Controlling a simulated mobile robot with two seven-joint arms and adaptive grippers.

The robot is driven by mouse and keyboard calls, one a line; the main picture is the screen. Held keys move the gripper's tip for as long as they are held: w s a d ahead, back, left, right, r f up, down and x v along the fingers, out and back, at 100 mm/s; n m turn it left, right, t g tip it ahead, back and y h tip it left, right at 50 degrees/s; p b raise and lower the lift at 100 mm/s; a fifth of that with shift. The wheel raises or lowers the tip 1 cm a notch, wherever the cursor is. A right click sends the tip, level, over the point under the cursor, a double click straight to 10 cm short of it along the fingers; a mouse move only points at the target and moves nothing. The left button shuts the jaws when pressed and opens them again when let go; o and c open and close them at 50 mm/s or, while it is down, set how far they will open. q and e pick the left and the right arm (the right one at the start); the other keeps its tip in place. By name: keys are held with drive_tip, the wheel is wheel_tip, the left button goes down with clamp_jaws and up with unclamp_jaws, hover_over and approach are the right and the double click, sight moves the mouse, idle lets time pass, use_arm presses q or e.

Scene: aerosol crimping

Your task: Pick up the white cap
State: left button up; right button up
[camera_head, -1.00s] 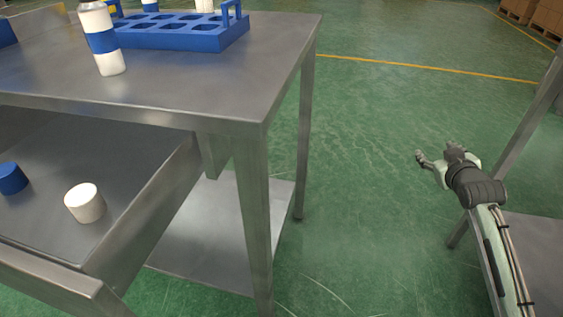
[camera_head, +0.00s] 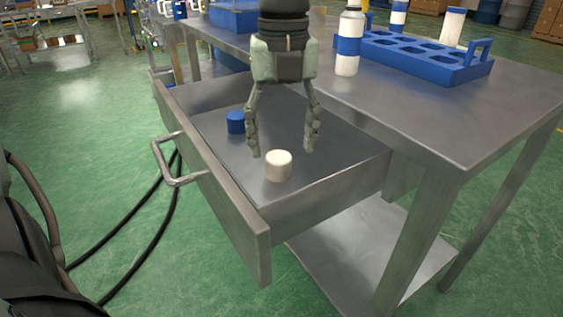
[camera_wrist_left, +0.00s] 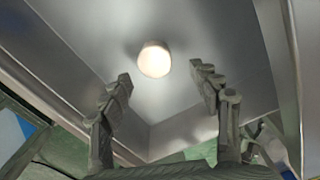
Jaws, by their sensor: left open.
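The white cap (camera_head: 278,166) stands upright on the floor of the open metal drawer (camera_head: 350,176), near its front right part. It also shows in the left wrist view (camera_wrist_left: 154,60), beyond the fingertips and roughly between them. My left gripper (camera_head: 283,152) points down over the drawer with its fingers spread. It is open and empty, and the cap is apart from both fingers. In the left wrist view the two fingers (camera_wrist_left: 163,85) reach in from below. My right gripper is not in view now.
A blue cap (camera_head: 235,122) stands in the drawer behind and left of the white cap. The drawer's walls and front handle (camera_head: 172,165) surround the space. On the table top are a blue-and-white can (camera_head: 348,45) and a blue rack (camera_head: 420,55).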

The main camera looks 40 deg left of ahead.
sight(279, 159)
use_arm(q)
drive_tip(key=f, duration=0.4)
drive_tip(key=shift+s+a+f, duration=0.2)
drive_tip(key=shift+a+f, duration=0.05)
drive_tip(key=shift+f, duration=0.05)
drive_tip(key=c, duration=0.8)
